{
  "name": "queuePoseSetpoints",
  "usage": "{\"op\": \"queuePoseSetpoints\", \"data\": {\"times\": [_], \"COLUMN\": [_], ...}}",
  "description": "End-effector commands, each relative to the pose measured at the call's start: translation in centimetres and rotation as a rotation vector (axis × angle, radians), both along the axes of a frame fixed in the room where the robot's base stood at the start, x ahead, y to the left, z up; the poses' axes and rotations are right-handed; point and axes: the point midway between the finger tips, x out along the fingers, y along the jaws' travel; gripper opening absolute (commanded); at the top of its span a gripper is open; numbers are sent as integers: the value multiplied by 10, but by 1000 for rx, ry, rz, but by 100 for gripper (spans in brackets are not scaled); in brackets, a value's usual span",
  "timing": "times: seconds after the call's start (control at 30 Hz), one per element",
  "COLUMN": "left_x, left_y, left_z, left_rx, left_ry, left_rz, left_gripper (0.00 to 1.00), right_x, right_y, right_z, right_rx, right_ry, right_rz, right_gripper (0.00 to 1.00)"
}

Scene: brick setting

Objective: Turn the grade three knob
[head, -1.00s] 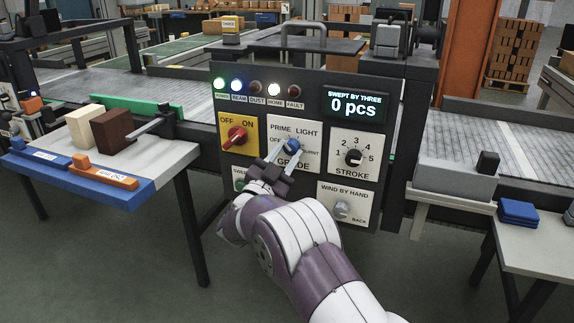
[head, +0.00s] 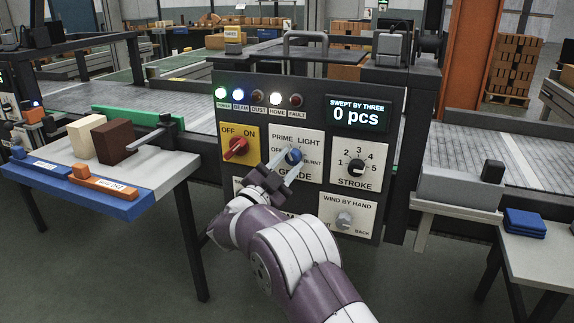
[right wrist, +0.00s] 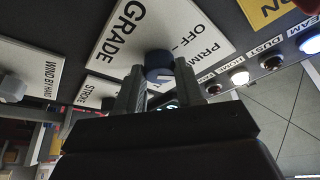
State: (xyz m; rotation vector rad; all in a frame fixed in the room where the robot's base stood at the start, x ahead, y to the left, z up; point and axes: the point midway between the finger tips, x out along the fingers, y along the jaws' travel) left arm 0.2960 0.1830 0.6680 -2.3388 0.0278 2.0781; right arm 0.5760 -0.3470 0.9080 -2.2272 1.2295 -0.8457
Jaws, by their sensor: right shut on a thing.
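The blue grade knob (head: 294,156) sits on a white plate (head: 312,142) in the middle of the dark control panel. The plate reads prime, light, off and burnt around the knob. My right gripper (head: 284,160) reaches up to it from below left, shut on the knob. In the right wrist view the blue knob (right wrist: 158,66) shows between the two fingertips (right wrist: 160,72), which hide part of it. Which mark the knob points at cannot be told clearly. My left gripper is not in view.
On the panel, a red on-off knob (head: 236,148) is left of the grade plate, a black stroke knob (head: 356,168) right, and a grey wind-by-hand knob (head: 343,219) below right. The display (head: 358,114) reads 0 pcs. A side table (head: 160,176) holds blocks at left.

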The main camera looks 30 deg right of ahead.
Motion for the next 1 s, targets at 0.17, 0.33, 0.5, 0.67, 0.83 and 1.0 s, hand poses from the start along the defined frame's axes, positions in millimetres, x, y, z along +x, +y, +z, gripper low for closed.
{"op": "queuePoseSetpoints", "data": {"times": [0.17, 0.33, 0.5, 0.67, 0.83, 1.0], "left_x": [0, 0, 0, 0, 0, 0], "left_y": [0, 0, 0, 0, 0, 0], "left_z": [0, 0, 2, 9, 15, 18], "left_rx": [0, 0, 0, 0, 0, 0], "left_ry": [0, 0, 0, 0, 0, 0], "left_rz": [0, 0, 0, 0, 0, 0], "left_gripper": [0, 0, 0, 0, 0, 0], "right_x": [0, 0, -3, -18, -37, -49], "right_y": [0, 0, 7, 41, 80, 104], "right_z": [-1, 0, -2, -12, -26, -35], "right_rx": [0, 0, 0, 0, 0, 0], "right_ry": [2, 1, 3, 4, 4, 3], "right_rz": [0, 0, 1, 5, 5, 2], "right_gripper": [63, 63, 63, 63, 63, 63]}}
